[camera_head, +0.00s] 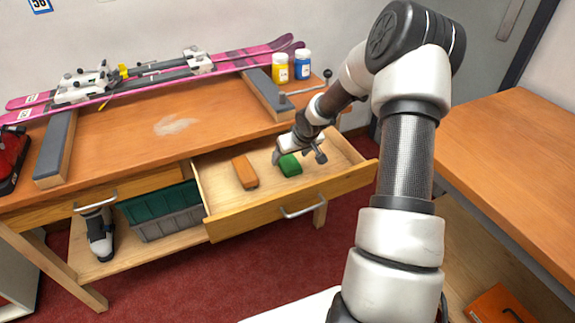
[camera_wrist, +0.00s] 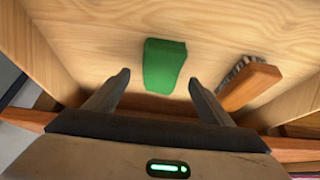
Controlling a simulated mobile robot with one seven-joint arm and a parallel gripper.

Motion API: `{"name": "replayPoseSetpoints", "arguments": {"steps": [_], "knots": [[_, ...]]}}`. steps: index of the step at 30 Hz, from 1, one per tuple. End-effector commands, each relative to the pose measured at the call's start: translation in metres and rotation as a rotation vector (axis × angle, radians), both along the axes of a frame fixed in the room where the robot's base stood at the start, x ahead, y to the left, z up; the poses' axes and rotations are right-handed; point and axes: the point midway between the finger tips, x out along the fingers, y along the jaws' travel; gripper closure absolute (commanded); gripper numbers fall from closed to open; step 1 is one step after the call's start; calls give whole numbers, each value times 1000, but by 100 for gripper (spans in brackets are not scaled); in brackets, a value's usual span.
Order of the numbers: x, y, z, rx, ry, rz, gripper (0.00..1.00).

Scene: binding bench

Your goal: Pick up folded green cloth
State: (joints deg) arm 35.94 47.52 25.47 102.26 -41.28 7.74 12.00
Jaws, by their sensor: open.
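The folded green cloth (camera_head: 290,165) lies in the open wooden drawer, toward its right side. In the wrist view the cloth (camera_wrist: 164,66) is a small green block shape on the pale drawer floor, just beyond my fingertips. My gripper (camera_head: 298,156) is low over the drawer at the cloth. In the wrist view my gripper (camera_wrist: 160,80) is open and empty, with its fingers spread to either side of the cloth's near end. I cannot tell how far above the drawer floor the fingertips are.
A wooden-handled brush (camera_wrist: 250,85) lies right of the cloth in the wrist view; the head view shows its orange-brown block (camera_head: 244,172). Drawer walls (camera_head: 292,204) surround both. Skis (camera_head: 150,75), a yellow jar (camera_head: 280,68) and a blue jar (camera_head: 303,66) stand on the bench above.

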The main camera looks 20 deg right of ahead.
Motion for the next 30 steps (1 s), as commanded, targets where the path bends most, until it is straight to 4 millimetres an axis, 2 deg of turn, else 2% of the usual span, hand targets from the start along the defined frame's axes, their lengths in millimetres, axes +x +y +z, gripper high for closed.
{"name": "replayPoseSetpoints", "arguments": {"steps": [1, 5, 25, 30], "knots": [[4, 3, -12, 1, 1, 3, 25], [12, 3, -23, 0, 0, 1, 25], [13, 2, -28, 0, 0, -1, 25], [13, 2, -27, 0, 0, -1, 54]]}}
